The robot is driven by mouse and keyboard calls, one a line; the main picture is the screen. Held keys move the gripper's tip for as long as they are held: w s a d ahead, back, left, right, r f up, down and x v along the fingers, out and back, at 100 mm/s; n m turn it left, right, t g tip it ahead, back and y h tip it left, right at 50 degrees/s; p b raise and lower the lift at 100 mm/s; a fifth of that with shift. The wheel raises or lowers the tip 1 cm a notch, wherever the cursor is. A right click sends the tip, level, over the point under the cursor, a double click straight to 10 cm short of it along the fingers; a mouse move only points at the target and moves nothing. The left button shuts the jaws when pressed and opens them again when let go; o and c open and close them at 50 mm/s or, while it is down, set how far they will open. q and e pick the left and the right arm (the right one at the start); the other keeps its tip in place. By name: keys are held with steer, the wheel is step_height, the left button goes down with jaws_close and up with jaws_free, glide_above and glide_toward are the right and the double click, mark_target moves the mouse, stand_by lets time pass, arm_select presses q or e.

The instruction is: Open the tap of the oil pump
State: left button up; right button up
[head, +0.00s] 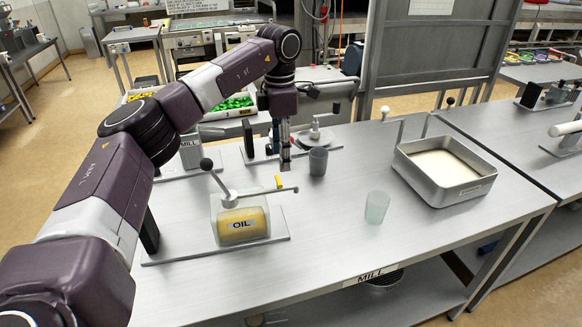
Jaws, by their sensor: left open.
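The oil pump stands on the steel table as a clear tank (241,213) of yellow liquid with an OIL label. It has a lever with a black knob (206,164) and a thin spout running right. A small yellow tap handle (280,183) sits upright on the spout. My left gripper (285,166) points down, open and empty. In the picture it is just above the tap handle, apart from it; its depth relative to the tap is hard to judge. My right gripper is out of view.
A grey cup (318,161) stands right of my left gripper. A frosted cup (377,207) stands to the right of the pump. A metal tray (448,168) of pale contents is at the right. The table's front right area is clear.

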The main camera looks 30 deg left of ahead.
mark_target(279, 179)
arm_select(q)
steer(key=s+f+p, duration=0.1)
steer(key=s+f, duration=0.1)
steer(key=shift+s+f, duration=0.25)
steer(key=shift+f, duration=0.15)
steer(key=shift+w+f+p, duration=0.2)
steer(key=shift+f+p, duration=0.15)
steer(key=shift+f, duration=0.9)
steer(key=shift+w+f, duration=0.15)
steer(key=shift+f, duration=0.5)
steer(key=c, duration=1.2)
steer(key=shift+o, duration=0.2)
steer(key=shift+n, duration=0.6)
steer(key=n, duration=0.7)
steer(key=shift+w+p, duration=0.1)
steer(key=shift+p, duration=0.2)
steer(key=n, duration=0.9)
steer(key=shift+p, duration=0.3)
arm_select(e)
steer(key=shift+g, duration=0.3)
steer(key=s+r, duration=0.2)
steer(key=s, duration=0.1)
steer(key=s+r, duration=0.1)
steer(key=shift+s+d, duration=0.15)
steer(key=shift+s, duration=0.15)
arm_select(q)
steer(key=shift+n, duration=0.5)
